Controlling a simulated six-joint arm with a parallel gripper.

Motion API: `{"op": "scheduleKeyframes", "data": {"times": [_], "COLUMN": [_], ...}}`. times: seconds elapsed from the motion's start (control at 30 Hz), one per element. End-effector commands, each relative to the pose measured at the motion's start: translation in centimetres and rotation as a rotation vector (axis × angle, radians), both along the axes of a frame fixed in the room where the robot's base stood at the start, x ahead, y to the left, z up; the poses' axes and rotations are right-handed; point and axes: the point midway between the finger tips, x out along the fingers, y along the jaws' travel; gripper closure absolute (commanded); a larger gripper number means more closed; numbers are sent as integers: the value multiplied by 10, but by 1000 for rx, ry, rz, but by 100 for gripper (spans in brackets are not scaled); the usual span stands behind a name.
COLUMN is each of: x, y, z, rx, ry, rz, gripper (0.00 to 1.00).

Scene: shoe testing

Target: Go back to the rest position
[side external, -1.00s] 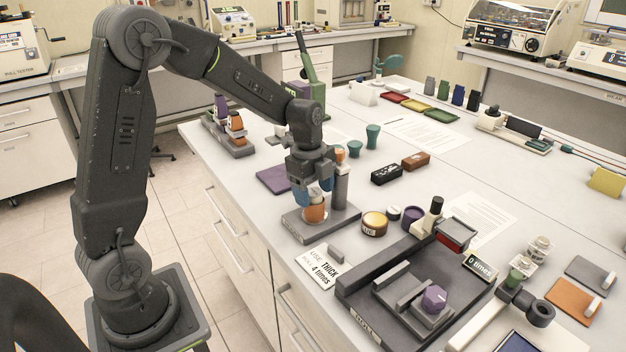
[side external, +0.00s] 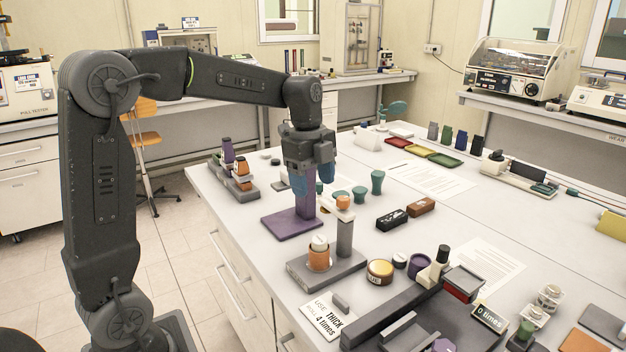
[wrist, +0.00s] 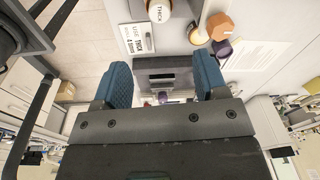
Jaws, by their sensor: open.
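My gripper (side external: 313,182) hangs pointing down in the side view, above the purple stand (side external: 280,224) on the bench. Its two blue fingers are apart, and nothing shows between them. They also show spread in the wrist view (wrist: 163,85). An orange jar with a pale top (side external: 319,257) stands upright on a grey stand (side external: 345,268), in front of my gripper and apart from it. The upright post of the purple stand is partly hidden by the fingers.
A rack with orange and purple items (side external: 240,180) stands at the left bench edge. Green cups (side external: 376,182), a black block (side external: 391,220) and a brown block (side external: 421,207) lie to the right. A "THICK 4 times" sign (side external: 325,318) lies at the front.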

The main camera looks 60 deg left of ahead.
Motion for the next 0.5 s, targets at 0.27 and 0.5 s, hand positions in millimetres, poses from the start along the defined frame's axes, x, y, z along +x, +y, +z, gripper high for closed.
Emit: {"op": "scheduleKeyframes", "data": {"times": [0.27, 0.5], "x": [-2, -43], "y": [-2, -35], "z": [1, 17], "rx": [1, 14], "ry": [-4, -74], "rz": [11, 302], "gripper": [34, 34]}}
